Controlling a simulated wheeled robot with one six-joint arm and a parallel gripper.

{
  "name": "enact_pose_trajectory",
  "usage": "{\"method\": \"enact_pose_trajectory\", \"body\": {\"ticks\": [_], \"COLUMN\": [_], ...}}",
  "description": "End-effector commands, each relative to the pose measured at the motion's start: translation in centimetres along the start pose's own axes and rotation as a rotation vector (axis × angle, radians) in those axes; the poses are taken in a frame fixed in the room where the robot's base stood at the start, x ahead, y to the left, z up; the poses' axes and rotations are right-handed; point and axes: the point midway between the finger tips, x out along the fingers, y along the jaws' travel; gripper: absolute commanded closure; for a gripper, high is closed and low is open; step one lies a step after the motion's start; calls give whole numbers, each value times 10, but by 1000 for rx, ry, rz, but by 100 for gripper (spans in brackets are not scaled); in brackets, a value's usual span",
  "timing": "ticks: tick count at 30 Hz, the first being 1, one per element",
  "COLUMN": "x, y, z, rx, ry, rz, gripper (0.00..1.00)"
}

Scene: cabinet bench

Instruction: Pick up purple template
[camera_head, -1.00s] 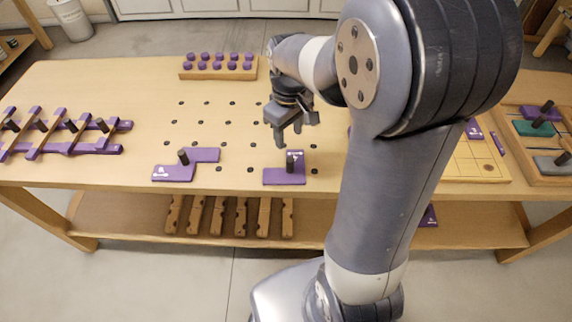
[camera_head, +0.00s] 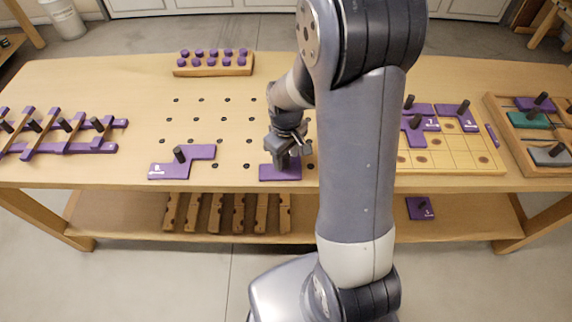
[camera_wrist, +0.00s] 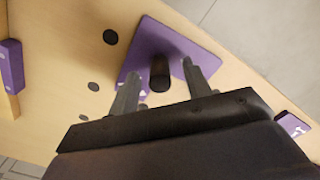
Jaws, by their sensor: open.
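A purple template (camera_head: 281,173) lies flat near the front edge of the bench, partly hidden by my gripper in the head view. In the wrist view the purple template (camera_wrist: 150,38) shows with a dark upright peg handle (camera_wrist: 159,72). My gripper (camera_head: 285,160) is directly above it, pointing down. In the wrist view my gripper (camera_wrist: 165,78) has its two fingers apart, one on each side of the handle. No firm contact with the handle can be seen. Another purple template (camera_head: 181,169) with a dark handle lies to the left.
A wooden block with purple knobs (camera_head: 214,65) stands at the back. A purple-and-wood rack (camera_head: 75,148) is at the left. A grid board (camera_head: 455,158) with purple templates and a tray (camera_head: 548,172) are at the right. A purple piece (camera_head: 420,208) is on the lower shelf.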

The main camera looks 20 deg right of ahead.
Motion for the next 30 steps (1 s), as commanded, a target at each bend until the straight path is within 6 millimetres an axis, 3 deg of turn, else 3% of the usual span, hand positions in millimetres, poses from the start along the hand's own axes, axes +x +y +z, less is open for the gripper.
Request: {"method": "enact_pose_trajectory", "body": {"ticks": [5, 21, 30], "x": [0, 0, 0], "y": [0, 0, 0], "z": [0, 0, 0], "rx": [0, 0, 0], "ry": [0, 0, 0], "rz": [0, 0, 0], "gripper": [54, 98, 100]}}
